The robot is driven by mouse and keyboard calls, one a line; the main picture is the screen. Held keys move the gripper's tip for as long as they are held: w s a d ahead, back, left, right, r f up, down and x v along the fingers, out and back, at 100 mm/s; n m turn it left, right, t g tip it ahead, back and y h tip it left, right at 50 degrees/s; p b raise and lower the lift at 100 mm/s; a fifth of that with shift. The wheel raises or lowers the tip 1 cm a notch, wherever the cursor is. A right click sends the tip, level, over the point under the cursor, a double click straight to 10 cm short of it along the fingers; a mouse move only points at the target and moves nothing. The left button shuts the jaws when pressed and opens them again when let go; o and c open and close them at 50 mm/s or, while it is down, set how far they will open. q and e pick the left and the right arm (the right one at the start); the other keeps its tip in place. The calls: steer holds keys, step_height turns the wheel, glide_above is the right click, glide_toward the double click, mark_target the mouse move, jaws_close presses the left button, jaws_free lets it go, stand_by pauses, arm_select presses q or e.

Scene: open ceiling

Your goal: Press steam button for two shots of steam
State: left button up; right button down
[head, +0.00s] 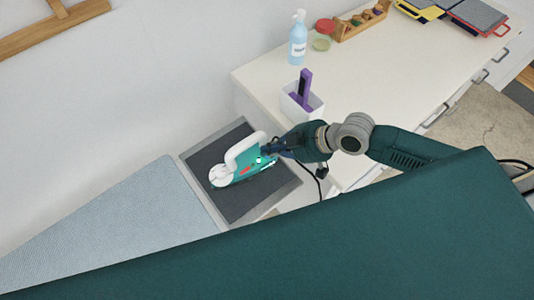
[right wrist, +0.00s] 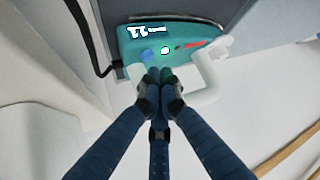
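A teal steam iron (head: 236,176) with a white handle lies on a dark pad with a grey border (head: 214,165). In the right wrist view the iron (right wrist: 190,40) shows a lit greenish-white spot, a blue round button (right wrist: 147,54) and a red mark on its side. My right gripper (head: 268,148) is at the iron's rear end. In the right wrist view its fingers (right wrist: 158,76) are drawn together with nothing between them, tips just below the blue button and lit spot. I cannot tell whether they touch the iron. My left gripper is out of view.
A grey-blue ironing surface (head: 120,222) lies left of the pad. The white counter (head: 375,80) holds a white bin (head: 302,100) with a purple item and a blue spray bottle (head: 298,40). A dark cord (right wrist: 103,70) runs from the iron.

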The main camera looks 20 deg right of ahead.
steer(key=shift+f, duration=0.1)
steer(key=shift+f, duration=0.35)
steer(key=shift+f+b, duration=0.4)
stand_by(0.6)
steer(key=shift+r, duration=0.15)
steer(key=shift+r+p, duration=0.7)
steer(key=shift+p, duration=0.15)
step_height(320, 180, up, 5)
steer(key=p, duration=0.4)
steer(key=shift+p, duration=0.3)
stand_by(0.4)
